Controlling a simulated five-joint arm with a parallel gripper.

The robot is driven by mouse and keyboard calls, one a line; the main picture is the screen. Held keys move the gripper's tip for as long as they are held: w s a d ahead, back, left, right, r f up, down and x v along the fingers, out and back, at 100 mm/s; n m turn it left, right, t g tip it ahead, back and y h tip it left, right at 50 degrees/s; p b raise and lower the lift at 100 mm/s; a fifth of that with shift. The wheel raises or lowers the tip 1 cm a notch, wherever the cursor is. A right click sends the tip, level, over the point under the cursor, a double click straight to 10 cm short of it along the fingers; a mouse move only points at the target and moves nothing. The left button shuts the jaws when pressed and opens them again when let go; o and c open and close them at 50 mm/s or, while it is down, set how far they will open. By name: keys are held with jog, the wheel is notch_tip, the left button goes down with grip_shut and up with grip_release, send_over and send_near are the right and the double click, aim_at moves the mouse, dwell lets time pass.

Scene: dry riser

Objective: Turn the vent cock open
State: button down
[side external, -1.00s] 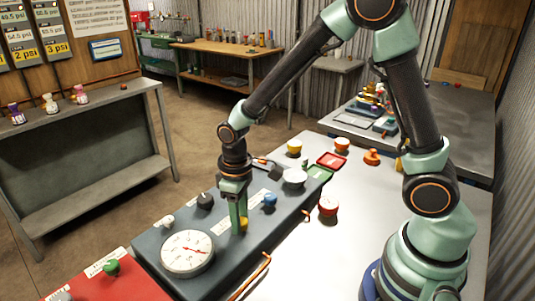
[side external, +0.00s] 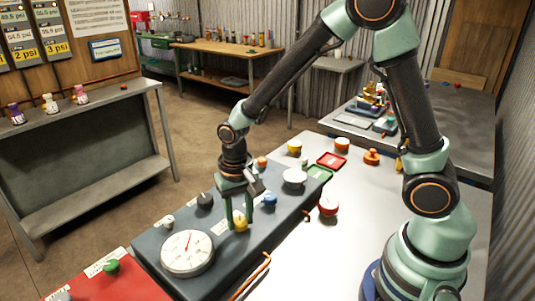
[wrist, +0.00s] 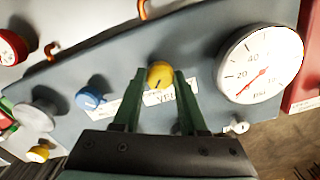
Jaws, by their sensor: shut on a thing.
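The vent cock is a round yellow knob (wrist: 160,74) with a white label beside it, partly covered, whose visible letters start "VE". It also shows in the side external view (side external: 240,222), on the dark grey panel (side external: 222,261). My gripper (side external: 239,224) is upright over it, one green finger on each side. In the wrist view my gripper (wrist: 157,76) has the knob between its fingertips and is shut on it. The white dial gauge (side external: 187,254) sits left of the knob, its red needle pointing up; it is also in the wrist view (wrist: 261,62).
A blue knob (side external: 269,200), a black knob (side external: 204,201) and a white round knob (side external: 294,178) stand close on the panel. An orange hook-shaped pipe (side external: 250,276) runs along the panel's front edge.

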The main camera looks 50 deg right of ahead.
aim_at(243, 220)
jog(key=shift+m, duration=0.3)
dwell(0.4)
jog(key=shift+c, duration=2.2)
grip_release()
notch_tip(243, 220, up, 12)
jog(key=shift+d+r, duration=0.1)
jog(key=shift+r, duration=0.05)
jog(key=s+d+r+n+t, duration=0.5)
jog(key=s+d+r, duration=0.1)
jog(key=s+d, duration=0.1)
jog(key=shift+s+d+n+t, duration=0.25)
jog(key=shift+d+n+t, duration=0.05)
jog(key=shift+d, duration=0.1)
